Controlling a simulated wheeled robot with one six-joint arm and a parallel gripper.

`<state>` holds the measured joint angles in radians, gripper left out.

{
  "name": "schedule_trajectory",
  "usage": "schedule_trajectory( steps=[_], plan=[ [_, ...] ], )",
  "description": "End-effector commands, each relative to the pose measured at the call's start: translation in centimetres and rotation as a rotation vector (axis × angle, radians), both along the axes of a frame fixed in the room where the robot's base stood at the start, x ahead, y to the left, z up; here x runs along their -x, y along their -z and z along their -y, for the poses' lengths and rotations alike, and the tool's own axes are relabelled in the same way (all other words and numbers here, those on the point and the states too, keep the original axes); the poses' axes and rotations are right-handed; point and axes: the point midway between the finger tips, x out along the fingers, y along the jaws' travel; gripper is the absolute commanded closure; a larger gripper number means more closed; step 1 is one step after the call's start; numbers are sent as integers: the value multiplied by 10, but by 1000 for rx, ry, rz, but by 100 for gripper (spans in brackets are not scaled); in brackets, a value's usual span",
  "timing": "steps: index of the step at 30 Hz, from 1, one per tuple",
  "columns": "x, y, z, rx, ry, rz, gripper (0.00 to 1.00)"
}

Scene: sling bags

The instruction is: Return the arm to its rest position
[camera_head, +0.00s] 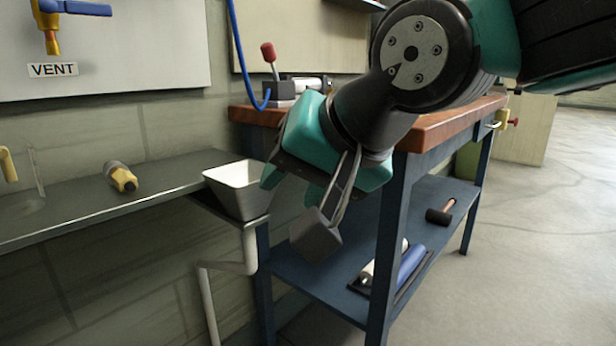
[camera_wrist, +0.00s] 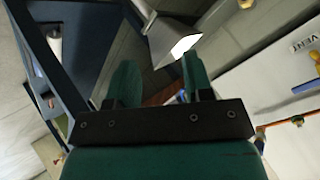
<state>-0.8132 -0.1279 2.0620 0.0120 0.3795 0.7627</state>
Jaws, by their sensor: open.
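My gripper (camera_head: 290,187) hangs at the end of my teal and black arm, in front of the blue workbench with the wooden top (camera_head: 440,126). Its fingers point down and to the left, close to a white funnel-shaped basin (camera_head: 241,190). In the wrist view the two teal fingers (camera_wrist: 157,80) stand apart with nothing between them. The basin also shows just beyond the fingers in the wrist view (camera_wrist: 170,40). I cannot tell whether a finger touches the basin. A grey block on a bracket (camera_head: 316,237) shows below the gripper.
A grey shelf (camera_head: 100,205) along the wall holds a yellow and grey fitting (camera_head: 121,177). The bench's lower shelf (camera_head: 320,285) carries a blue roll (camera_head: 411,262) and a mallet (camera_head: 440,213). A red-knobbed lever (camera_head: 268,53) stands behind the arm. Floor at right is clear.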

Motion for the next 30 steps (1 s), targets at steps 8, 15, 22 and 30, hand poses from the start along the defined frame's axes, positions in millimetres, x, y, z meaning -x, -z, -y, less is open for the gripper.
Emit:
schedule_trajectory(
  steps=[8,15,22,30],
  plan=[
    [58,91,116,333,-316,-175,53],
    [128,129,165,389,-594,-292,53],
    [125,72,161,391,-598,-283,53],
    [124,-8,161,392,-596,-281,53]
  ],
)
